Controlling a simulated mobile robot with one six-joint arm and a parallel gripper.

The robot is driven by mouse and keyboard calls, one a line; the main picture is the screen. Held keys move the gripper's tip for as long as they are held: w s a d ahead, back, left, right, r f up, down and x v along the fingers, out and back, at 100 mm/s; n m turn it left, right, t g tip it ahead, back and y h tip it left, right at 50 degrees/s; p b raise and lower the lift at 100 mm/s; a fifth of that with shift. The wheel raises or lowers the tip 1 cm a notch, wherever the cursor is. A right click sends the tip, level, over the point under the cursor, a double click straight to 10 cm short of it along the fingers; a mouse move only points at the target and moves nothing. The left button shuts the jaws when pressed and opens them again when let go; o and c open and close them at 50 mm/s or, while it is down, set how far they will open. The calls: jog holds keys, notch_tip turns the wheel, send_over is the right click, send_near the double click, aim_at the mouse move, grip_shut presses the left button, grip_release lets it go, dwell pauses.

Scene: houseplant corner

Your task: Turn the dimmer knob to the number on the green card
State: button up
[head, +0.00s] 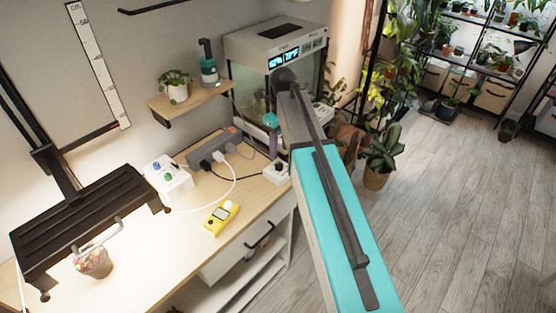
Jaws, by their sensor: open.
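A white box (168,180) with a blue knob (156,166) and a second small knob stands on the wooden bench. Another small white box (276,173) with a dark round part on top stands near the bench's right edge, partly behind my arm. I cannot tell which of these is the dimmer, and any numbers are too small to read. I make out no green card. My arm runs up from the bottom and bends at the top. A teal piece, seemingly my wrist, shows beyond it, but I cannot make out my gripper's fingers.
A yellow handheld meter (220,217) lies on the bench (151,266) near a grey power strip (213,147) with plugs and cables. A black lamp panel (86,225) overhangs a small pot (94,262) at left. A glass tank (248,85) stands behind. The floor at right is open.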

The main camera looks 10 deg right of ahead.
aim_at(279, 165)
jog(key=shift+s+a+f+p, duration=0.1)
jog(key=shift+f+p, duration=0.25)
jog(key=shift+f, duration=1.3)
jog(key=shift+s+a+f+p, duration=0.1)
jog(key=shift+f+p, duration=0.2)
jog(key=shift+f, duration=1.3)
jog(key=shift+c, duration=0.5)
jog(key=c, duration=0.9)
jog(key=shift+c, duration=0.2)
jog(key=shift+n, duration=0.3)
jog(key=n, duration=0.5)
jog(key=shift+w, duration=0.1)
jog(key=n, duration=0.6)
jog(key=shift+a, duration=0.1)
